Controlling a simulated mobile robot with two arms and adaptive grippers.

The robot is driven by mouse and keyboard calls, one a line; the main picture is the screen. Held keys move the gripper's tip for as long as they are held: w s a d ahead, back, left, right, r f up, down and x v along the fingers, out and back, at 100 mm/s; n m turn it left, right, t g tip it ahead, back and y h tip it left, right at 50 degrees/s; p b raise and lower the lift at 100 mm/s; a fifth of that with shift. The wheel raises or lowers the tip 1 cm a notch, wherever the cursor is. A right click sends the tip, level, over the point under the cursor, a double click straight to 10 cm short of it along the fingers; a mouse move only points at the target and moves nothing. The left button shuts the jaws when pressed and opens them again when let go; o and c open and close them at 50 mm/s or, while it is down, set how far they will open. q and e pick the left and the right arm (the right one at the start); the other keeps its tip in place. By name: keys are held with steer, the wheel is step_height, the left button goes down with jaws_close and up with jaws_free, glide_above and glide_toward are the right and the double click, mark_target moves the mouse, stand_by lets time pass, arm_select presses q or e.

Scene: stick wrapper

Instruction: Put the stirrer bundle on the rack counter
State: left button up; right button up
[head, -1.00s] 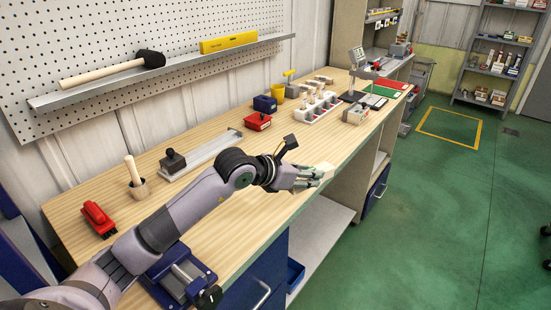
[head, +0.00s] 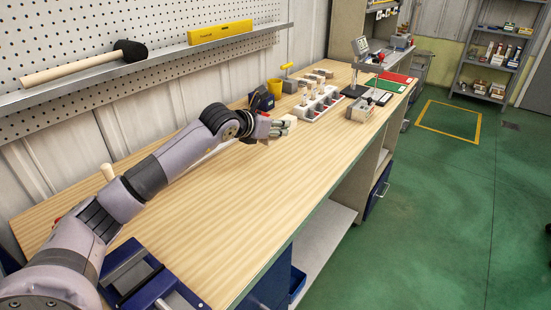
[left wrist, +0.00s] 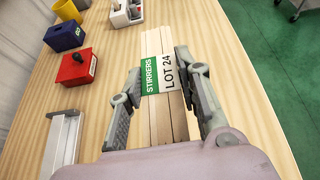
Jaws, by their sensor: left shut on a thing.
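The stirrer bundle (left wrist: 158,105) is a set of flat pale wood sticks with a green and white label reading "STIRRERS LOT 24". My left gripper (left wrist: 163,92) is shut on it, with one finger on each side. In the head view my left gripper (head: 281,127) is over the far half of the wooden workbench (head: 235,205), near the back wall; the bundle is tiny and mostly hidden there. A counter under a shelf (head: 385,62) stands beyond the bench's far end; I cannot tell whether it is the rack counter. My right gripper is not in view.
A red box (left wrist: 76,68), a blue box (left wrist: 64,36) and a metal channel (left wrist: 62,145) sit left of the bundle. A divided tray (head: 318,104) and a grey block (head: 362,109) stand farther along. The near bench middle is clear. A grey shelf rack (head: 495,60) stands at far right.

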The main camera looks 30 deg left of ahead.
mark_target(275, 169)
arm_select(q)
step_height(275, 169, down, 12)
steer(key=shift+a+r+p, duration=0.1)
steer(key=shift+r+p, duration=0.1)
steer(key=shift+p, duration=0.5)
steer(key=shift+f, duration=0.1)
steer(key=o, duration=1.2)
